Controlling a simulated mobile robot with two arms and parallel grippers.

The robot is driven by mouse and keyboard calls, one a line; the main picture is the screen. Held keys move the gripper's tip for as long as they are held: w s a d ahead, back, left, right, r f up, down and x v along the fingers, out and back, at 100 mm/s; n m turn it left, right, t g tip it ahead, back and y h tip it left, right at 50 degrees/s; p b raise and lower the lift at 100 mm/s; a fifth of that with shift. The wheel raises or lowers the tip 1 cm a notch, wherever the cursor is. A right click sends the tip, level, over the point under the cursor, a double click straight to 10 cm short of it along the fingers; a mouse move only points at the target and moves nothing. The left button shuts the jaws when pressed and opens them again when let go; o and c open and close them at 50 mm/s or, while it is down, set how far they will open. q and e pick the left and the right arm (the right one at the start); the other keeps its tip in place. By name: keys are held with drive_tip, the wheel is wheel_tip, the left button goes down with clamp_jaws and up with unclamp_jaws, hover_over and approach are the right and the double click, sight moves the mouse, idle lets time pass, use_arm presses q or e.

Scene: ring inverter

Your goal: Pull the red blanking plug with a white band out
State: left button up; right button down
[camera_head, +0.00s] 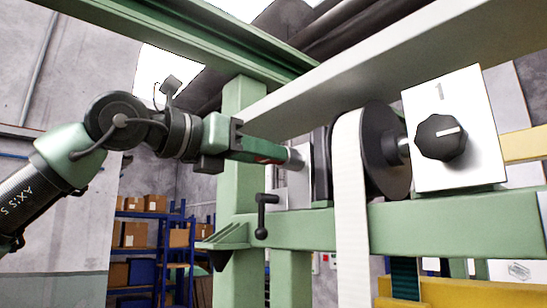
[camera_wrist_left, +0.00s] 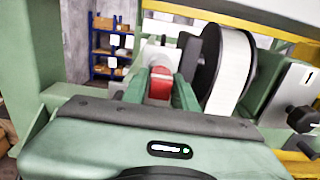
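The red blanking plug (camera_wrist_left: 160,84) shows between the two green fingers of my left gripper (camera_wrist_left: 163,92) in the left wrist view. The red fills the gap between them, and a pale strip shows at its far end. My right gripper is not in view.
A black reel with a white belt (camera_head: 349,200) stands just right of the fitting. A white panel marked 1 (camera_head: 455,105) carries a black knob (camera_head: 440,138). A black crank handle (camera_head: 264,213) hangs below my gripper. Green beams (camera_head: 460,225) surround it; blue shelves (camera_head: 150,240) stand behind.

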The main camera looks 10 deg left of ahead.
use_arm(q)
clamp_jaws()
drive_tip(key=shift+s+a, duration=0.1)
drive_tip(key=b+v, duration=0.2)
drive_tip(key=v, duration=0.3)
drive_tip(key=shift+s+a, duration=0.25)
drive_tip(key=shift+s, duration=0.05)
idle(0.4)
drive_tip(key=shift+s, duration=0.1)
